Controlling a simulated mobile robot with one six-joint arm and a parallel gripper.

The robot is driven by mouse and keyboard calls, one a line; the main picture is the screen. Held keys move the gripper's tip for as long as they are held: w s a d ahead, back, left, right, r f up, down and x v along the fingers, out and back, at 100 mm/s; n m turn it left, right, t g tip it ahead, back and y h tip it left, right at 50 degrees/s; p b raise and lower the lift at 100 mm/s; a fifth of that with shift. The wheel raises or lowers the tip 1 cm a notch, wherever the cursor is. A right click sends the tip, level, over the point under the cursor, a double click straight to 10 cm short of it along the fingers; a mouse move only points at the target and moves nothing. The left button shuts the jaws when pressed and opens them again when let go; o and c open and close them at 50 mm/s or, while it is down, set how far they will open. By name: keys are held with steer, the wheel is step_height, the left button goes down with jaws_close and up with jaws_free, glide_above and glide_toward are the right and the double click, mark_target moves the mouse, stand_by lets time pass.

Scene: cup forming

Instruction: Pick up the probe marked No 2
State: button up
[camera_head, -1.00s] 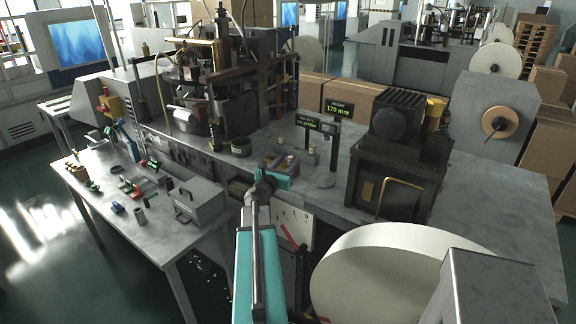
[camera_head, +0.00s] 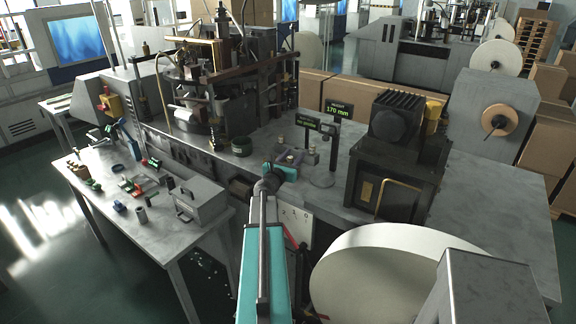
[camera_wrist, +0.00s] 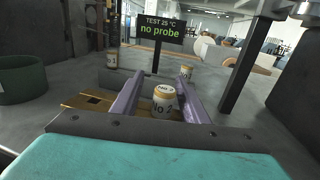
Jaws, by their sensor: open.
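In the head view my gripper (camera_head: 291,158) is over the bench near the small displays, and the probe cannot be made out there. A second, similar probe (camera_wrist: 186,72) stands behind the right finger. Another small light cylinder (camera_wrist: 112,60) stands farther back left.
A display (camera_wrist: 160,29) reading "no probe" stands behind the probes. A brass-coloured plate (camera_wrist: 84,102) lies by the left finger. A dark green ring-shaped container (camera_wrist: 22,78) is at left. A dark machine (camera_head: 398,150) stands to the right on the bench.

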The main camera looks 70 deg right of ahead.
jaws_close()
steer(key=shift+r, duration=0.1)
stand_by(0.4)
